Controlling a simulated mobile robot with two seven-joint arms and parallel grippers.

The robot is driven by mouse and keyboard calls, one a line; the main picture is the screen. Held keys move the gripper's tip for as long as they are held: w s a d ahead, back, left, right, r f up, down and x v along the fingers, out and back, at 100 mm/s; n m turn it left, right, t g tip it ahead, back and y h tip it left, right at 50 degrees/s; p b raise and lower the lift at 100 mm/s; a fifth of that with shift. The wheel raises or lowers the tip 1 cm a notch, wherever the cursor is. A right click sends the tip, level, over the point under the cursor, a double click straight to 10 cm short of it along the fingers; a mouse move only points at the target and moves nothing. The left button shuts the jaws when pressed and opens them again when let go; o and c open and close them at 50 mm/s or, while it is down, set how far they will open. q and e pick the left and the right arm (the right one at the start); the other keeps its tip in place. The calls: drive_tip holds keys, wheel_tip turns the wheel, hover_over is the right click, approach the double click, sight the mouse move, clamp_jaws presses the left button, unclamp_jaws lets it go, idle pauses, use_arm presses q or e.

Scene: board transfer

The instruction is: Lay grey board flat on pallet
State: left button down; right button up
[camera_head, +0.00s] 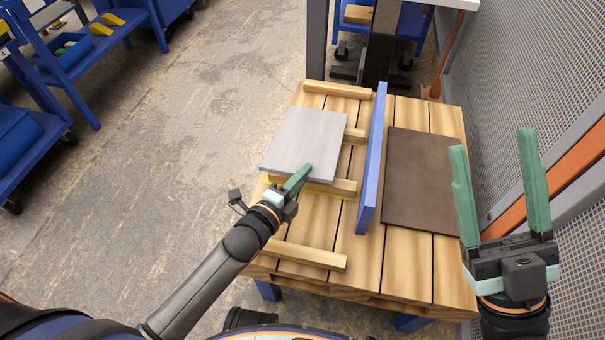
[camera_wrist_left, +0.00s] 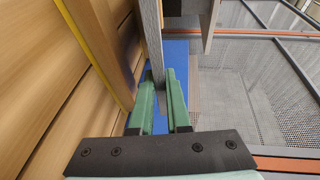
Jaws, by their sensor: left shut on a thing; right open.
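The grey board (camera_head: 306,143) is roughly level over the left part of the wooden pallet (camera_head: 310,215), above some wooden battens. My left gripper (camera_head: 304,172) is shut on the board's near edge. In the left wrist view the board (camera_wrist_left: 153,35) runs between the two green fingers (camera_wrist_left: 159,88), and a gap shows between it and the wood beside it. I cannot tell whether the board touches a batten elsewhere. My right gripper (camera_head: 500,165) is open and empty, at the right of the head view beyond the pallet's right edge.
An upright blue divider (camera_head: 371,165) stands just right of the grey board. A dark brown board (camera_head: 420,180) lies flat right of the divider. A near batten (camera_head: 303,255) lies on bare slats. A mesh fence (camera_head: 545,70) borders the right; open floor (camera_head: 170,150) lies left.

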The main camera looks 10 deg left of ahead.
use_arm(q)
drive_tip(key=shift+f, duration=0.35)
idle(0.5)
